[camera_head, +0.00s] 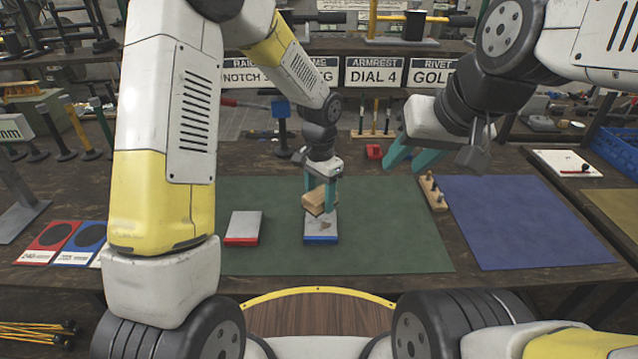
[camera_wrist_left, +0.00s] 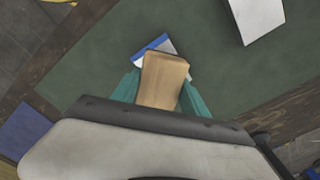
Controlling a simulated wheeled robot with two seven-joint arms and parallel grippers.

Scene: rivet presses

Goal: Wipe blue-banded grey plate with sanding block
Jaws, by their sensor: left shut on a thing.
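The blue-banded grey plate (camera_head: 321,231) lies on the green mat, its blue band along the near edge. A darker patch shows on its grey top. My left gripper (camera_head: 320,195) is shut on the wooden sanding block (camera_head: 316,200), which is over the far part of the plate. In the left wrist view the block (camera_wrist_left: 164,80) covers much of the plate (camera_wrist_left: 160,43). I cannot tell whether the block touches the plate. A red-banded grey plate (camera_head: 243,227) lies to the left. My right gripper (camera_head: 400,160) is open and empty, above the table's back right.
The green mat (camera_head: 400,250) has free room right of the plate. A blue mat (camera_head: 525,220) lies further right, with a wooden peg strip (camera_head: 432,193) between them. Sign boards (camera_head: 375,77) stand at the back.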

